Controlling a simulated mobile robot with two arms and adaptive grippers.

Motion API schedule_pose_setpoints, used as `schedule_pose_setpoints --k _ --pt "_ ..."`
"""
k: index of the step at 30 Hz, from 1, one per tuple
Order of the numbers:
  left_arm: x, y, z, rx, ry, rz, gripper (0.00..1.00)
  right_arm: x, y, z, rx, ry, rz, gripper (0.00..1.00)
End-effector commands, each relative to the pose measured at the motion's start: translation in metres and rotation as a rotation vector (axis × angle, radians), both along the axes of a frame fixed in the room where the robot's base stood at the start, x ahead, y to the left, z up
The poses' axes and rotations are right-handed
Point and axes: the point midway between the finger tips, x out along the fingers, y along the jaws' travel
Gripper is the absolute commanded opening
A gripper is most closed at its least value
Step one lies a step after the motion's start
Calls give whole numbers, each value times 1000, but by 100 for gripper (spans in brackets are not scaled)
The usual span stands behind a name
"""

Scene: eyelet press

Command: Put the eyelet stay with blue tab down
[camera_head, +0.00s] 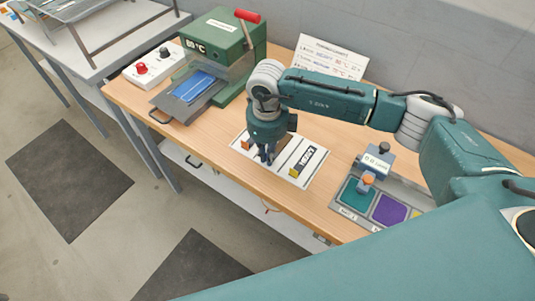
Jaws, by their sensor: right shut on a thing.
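My right gripper (265,155) points down over the white mat (312,173) on the wooden table. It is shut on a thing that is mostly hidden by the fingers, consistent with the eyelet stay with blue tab. I cannot make out its blue tab or whether it touches the mat. A dark stay with a yellow tab (295,171) lies on the mat to the right of the gripper. A piece with an orange tab (246,144) shows on the mat just left of the gripper. My left gripper is not in view.
A green press (228,50) with a red handle and a blue pad (194,87) stands at the left. A control box (153,64) is beside it. A tray with coloured squares (389,209) and a blue-grey device (374,164) lie at the right. A sign (330,57) stands behind my arm.

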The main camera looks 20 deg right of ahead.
Motion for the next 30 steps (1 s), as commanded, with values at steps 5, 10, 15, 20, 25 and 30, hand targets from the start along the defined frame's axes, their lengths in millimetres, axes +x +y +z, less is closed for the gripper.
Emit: schedule_pose_setpoints --k 5,10,15,20,25,30 --pt "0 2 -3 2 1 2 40 0 0 -2 0 0 0 16" --pt "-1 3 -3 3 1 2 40 0 0 -2 0 0 0 27" --pt "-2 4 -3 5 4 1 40 0 0 -2 0 0 0 27" --pt "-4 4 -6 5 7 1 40 2 0 7 1 -4 0 27" --pt "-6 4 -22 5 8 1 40 2 0 39 2 -7 1 27" --pt "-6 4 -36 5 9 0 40 1 1 76 1 -6 1 27"
